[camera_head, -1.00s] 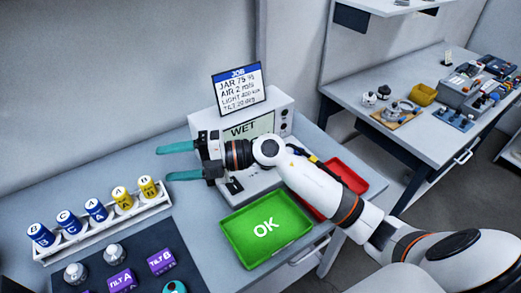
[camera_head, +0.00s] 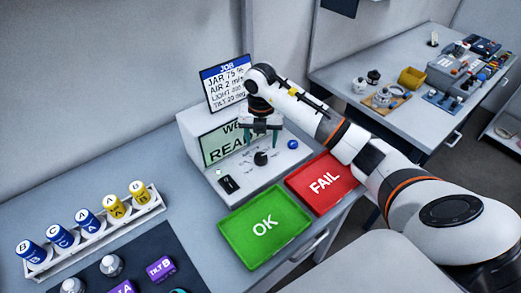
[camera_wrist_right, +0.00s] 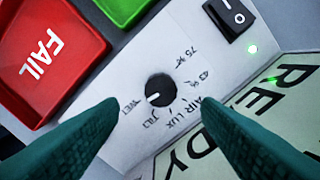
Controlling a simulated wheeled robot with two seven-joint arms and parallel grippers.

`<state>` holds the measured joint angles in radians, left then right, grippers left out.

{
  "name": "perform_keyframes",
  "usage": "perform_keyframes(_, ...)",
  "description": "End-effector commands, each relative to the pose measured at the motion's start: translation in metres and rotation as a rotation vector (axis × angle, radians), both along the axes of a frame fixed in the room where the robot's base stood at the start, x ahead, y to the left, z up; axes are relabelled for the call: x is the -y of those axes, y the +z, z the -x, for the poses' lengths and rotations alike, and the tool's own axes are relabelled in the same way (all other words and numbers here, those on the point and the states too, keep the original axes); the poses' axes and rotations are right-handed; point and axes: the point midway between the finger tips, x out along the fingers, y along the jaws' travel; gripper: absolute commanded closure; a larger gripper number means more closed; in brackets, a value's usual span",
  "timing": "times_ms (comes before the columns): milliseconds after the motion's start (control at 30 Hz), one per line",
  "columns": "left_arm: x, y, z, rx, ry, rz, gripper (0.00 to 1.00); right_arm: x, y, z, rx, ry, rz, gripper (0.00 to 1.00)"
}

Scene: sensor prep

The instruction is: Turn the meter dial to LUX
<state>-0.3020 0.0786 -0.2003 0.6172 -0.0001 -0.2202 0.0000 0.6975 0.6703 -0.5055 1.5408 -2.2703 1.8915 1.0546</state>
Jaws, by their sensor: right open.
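The meter (camera_head: 190,135) is a white box with a sloped panel and a pale green display (camera_head: 215,150) reading READY under a partly hidden line. Its black round dial (camera_head: 261,158) sits on the panel. In the right wrist view the dial (camera_wrist_right: 160,88) is ringed by labels including 75%, 43%, AIR and LUX (camera_wrist_right: 175,119). Its white mark points lower left, away from LUX, toward labels I cannot read surely. My right gripper (camera_head: 262,137) points down above the dial. Its teal fingers are open (camera_wrist_right: 160,108), one either side of the dial in view, apparently not touching it.
A black rocker switch (camera_wrist_right: 231,15) and lit green lamp (camera_wrist_right: 253,49) are on the panel, with a blue button (camera_head: 292,144) at right. The green OK tray (camera_head: 240,240) and red FAIL tray (camera_head: 340,195) lie in front. A job card (camera_head: 225,82) stands behind. A jar rack (camera_head: 100,235) stands left.

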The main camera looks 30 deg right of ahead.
Motion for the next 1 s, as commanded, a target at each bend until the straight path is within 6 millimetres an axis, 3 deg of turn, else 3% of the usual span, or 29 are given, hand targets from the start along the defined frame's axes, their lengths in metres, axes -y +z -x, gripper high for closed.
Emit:
perform_keyframes(300, -0.001, 0.015, 0.000, 0.000, 0.001, -0.001, 0.41, -0.001, -0.050, 0.000, -0.001, 0.001, -0.002, 0.42)
perform_keyframes(733, -0.001, 0.016, -0.003, 0.005, 0.000, -0.001, 0.41, -0.001, -0.061, 0.000, 0.001, 0.002, -0.002, 0.42)
perform_keyframes(1000, -0.001, 0.016, -0.004, 0.006, 0.000, -0.001, 0.41, -0.001, -0.061, 0.000, 0.001, 0.002, -0.002, 0.86)
